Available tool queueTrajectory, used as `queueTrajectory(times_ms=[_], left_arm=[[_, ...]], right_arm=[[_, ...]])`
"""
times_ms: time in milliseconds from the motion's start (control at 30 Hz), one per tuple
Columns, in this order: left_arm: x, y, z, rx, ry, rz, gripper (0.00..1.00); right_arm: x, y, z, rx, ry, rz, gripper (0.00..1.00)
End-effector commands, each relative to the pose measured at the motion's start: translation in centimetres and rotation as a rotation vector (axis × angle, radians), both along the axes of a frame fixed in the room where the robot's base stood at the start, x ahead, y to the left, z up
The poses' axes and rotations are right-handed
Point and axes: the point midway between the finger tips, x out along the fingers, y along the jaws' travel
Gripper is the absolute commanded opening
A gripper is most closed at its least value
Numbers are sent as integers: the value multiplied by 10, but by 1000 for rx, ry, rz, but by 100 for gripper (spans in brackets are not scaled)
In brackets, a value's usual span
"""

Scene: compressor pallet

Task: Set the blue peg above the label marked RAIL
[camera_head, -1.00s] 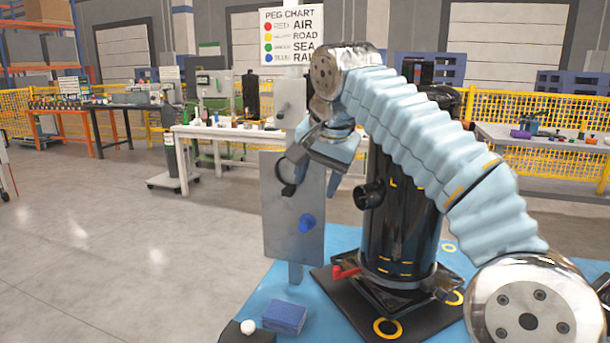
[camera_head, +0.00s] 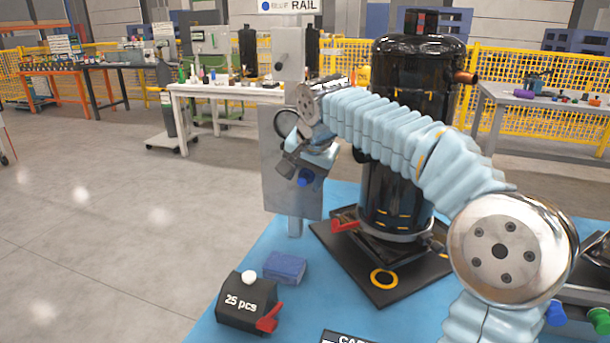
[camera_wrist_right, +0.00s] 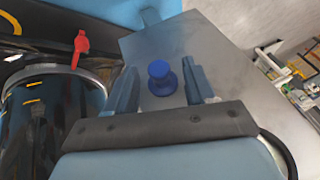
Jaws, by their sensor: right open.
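A blue peg (camera_head: 305,178) with a round head sticks out of an upright grey metal plate (camera_head: 290,200). In the right wrist view the blue peg (camera_wrist_right: 160,77) shows between the two fingers of my right gripper (camera_wrist_right: 160,88). That gripper is open, with a gap on both sides of the peg. In the head view my right gripper (camera_head: 306,168) is at the plate, close to the peg. The word RAIL shows on the peg chart (camera_head: 290,6) at the top, beside a blue dot. The chart's upper rows are out of frame. My left gripper is not in view.
A black compressor tank (camera_head: 405,110) stands right of the plate, with a red lever (camera_head: 345,226) at its base. A blue block (camera_head: 285,267) and a black "25 pcs" box (camera_head: 246,303) lie in front. Blue (camera_head: 556,314) and green (camera_head: 599,319) pieces show lower right.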

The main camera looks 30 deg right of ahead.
Motion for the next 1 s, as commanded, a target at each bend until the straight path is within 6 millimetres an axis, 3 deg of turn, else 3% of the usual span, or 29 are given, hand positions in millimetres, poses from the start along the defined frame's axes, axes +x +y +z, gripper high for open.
queueTrajectory(times_ms=[167,467,533,567,800,1000], left_arm=[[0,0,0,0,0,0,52],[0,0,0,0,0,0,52],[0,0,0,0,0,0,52],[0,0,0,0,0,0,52],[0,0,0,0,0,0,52],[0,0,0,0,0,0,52]], right_arm=[[0,0,0,0,0,0,54],[0,0,0,0,0,0,9],[0,0,0,0,0,0,8],[0,0,0,-1,-1,0,34],[0,0,1,0,-2,-1,0],[0,0,1,0,-3,-1,0]])
